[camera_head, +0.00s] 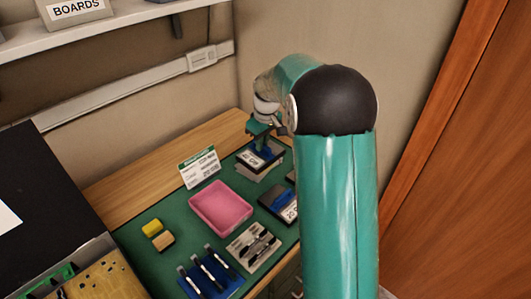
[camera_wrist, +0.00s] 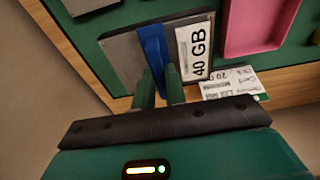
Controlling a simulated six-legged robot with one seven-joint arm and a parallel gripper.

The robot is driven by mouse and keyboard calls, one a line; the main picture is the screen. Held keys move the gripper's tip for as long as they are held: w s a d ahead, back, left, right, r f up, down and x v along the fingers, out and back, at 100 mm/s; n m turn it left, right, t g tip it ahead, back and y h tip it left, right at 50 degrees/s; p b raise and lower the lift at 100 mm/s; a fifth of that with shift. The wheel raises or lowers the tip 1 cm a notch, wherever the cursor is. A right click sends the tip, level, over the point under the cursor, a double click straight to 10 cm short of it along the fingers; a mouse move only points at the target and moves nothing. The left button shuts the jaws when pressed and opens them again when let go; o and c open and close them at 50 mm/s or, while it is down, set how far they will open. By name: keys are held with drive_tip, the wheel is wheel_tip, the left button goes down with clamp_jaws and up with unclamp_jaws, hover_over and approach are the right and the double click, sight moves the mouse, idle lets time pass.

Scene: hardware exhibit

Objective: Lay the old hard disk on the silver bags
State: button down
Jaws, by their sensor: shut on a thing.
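The hard disk in my gripper is dark-edged, with a blue strip and a white label reading "40 GB" in the wrist view (camera_wrist: 195,52). My gripper (camera_head: 262,138) is shut on the blue strip, and its two green fingers (camera_wrist: 160,88) show at the disk's near side. In the head view the disk (camera_head: 252,160) is at the back right of the green mat, directly above a low grey-silver stack (camera_head: 262,174), which looks like the silver bags. The disk hides most of the stack. I cannot tell whether they touch.
Another disk (camera_head: 279,208) with a blue strip lies nearer on the mat. The wall is close behind.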

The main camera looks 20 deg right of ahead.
sight(266, 152)
drive_tip(key=w+d+f, duration=0.1)
drive_tip(key=f, duration=0.1)
drive_tip(key=w+d+f, duration=0.2)
drive_tip(key=f, duration=0.1)
drive_tip(key=shift+w+f, duration=0.35)
drive_tip(key=shift+f, duration=1.5)
drive_tip(key=shift+f, duration=0.15)
drive_tip(key=c, duration=1.5)
unclamp_jaws()
drive_tip(key=shift+o, duration=0.2)
